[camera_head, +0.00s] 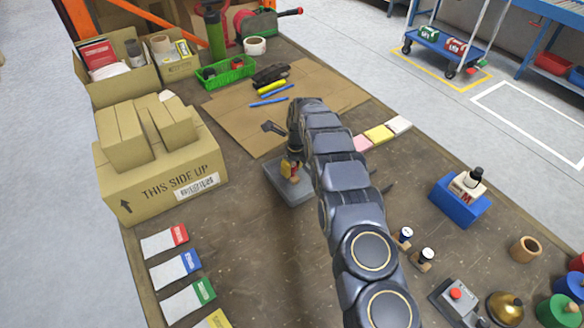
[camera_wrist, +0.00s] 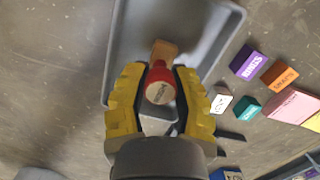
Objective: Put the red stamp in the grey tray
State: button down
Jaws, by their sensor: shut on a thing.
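The red stamp (camera_wrist: 159,84) has a round red handle with a pale labelled top and a wooden base. My gripper (camera_wrist: 160,71) is shut on it, with its yellow-padded fingers on either side of the handle. The grey tray (camera_wrist: 228,38) lies beneath the stamp in the wrist view. In the head view the tray (camera_head: 292,196) sits on the brown table, with my gripper (camera_head: 291,165) over it, pointing down. My arm hides the tray's right part. I cannot tell whether the stamp's base touches the tray floor.
A large cardboard box (camera_head: 160,178) stands left of the tray. Small coloured stamps, including a purple block (camera_wrist: 249,62) and an orange block (camera_wrist: 280,75), lie right of the tray in the wrist view. A green basket (camera_head: 228,72) stands behind. Bare table lies in front of the tray.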

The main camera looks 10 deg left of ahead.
jog(key=shift+f, duration=0.2)
jog(key=c, duration=0.9)
grip_release()
jog(key=shift+r, duration=0.1)
